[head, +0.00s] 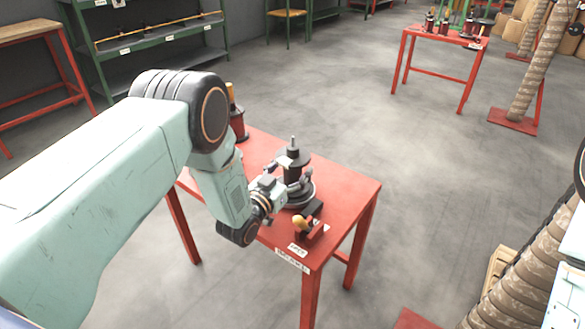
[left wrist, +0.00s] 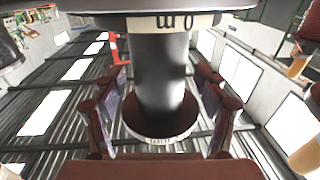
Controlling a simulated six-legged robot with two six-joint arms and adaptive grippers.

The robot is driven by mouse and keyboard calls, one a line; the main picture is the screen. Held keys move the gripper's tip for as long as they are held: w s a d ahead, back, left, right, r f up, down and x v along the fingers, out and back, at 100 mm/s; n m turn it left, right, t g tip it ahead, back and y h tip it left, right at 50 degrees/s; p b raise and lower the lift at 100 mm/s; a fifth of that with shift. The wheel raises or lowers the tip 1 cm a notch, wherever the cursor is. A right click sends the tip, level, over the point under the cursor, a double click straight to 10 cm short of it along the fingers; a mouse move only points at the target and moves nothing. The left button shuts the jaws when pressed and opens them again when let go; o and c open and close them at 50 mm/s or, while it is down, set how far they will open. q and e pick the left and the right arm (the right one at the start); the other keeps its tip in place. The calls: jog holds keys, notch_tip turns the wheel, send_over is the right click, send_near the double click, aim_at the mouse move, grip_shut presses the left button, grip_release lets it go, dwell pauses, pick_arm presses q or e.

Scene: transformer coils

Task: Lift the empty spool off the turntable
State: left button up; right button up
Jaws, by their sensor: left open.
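The empty spool (head: 293,163), dark with a wide flange and a pin showing above it, stands upright on the round turntable (head: 307,196) on the red table. My left gripper (head: 284,174) is at the spool from the left. In the left wrist view, the spool's smooth dark core (left wrist: 160,75) lies between the two reddish-brown fingers (left wrist: 161,103), with one finger on each side and a flange beyond each end of the core. The gripper is open; I cannot tell whether either finger touches the core. My right gripper is not in view.
A crank with a wooden knob (head: 301,222) sits at the table's front, beside the turntable. A reddish item with a wooden top (head: 235,110) stands at the table's back left, partly hidden by my arm. The table's right part (head: 345,188) is clear. Brown wrapped columns (head: 525,265) stand at right.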

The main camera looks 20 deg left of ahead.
pick_arm(q)
jog(key=shift+c, duration=0.3)
grip_shut()
dwell(0.4)
